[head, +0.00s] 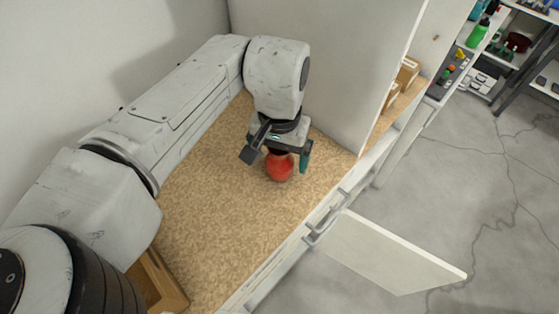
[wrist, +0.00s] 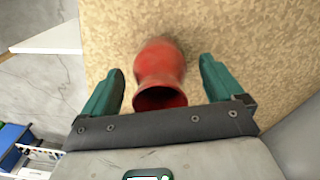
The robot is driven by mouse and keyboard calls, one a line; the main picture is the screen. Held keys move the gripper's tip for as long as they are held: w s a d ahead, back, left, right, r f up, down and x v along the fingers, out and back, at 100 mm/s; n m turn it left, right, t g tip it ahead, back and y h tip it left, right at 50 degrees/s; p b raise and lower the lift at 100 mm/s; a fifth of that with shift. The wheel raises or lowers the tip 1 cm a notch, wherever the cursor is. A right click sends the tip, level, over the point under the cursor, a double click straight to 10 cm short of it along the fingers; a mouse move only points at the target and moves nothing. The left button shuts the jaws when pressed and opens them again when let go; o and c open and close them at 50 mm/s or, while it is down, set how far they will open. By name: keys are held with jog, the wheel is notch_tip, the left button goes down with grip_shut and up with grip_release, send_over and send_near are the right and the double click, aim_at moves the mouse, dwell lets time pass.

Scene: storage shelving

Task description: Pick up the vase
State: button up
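The red vase (head: 279,167) stands on the tan speckled shelf surface in the head view, directly below my gripper (head: 281,160). Its upper part is hidden there by the gripper. In the wrist view the vase (wrist: 160,73) shows its open rim toward the camera and its round body beyond. My gripper (wrist: 160,88) is open, with one teal finger on each side of the vase. Gaps show between the vase and both fingers, so neither seems to touch it.
The speckled surface (head: 225,215) is clear around the vase. A white upright panel (head: 330,70) stands close behind it. A wooden frame or box (head: 160,280) lies at the lower left. A white door or flap (head: 390,255) sticks out over the concrete floor. Small cardboard boxes (head: 408,70) sit beyond the panel.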

jog(key=c, duration=1.2)
jog(key=shift+r, duration=0.15)
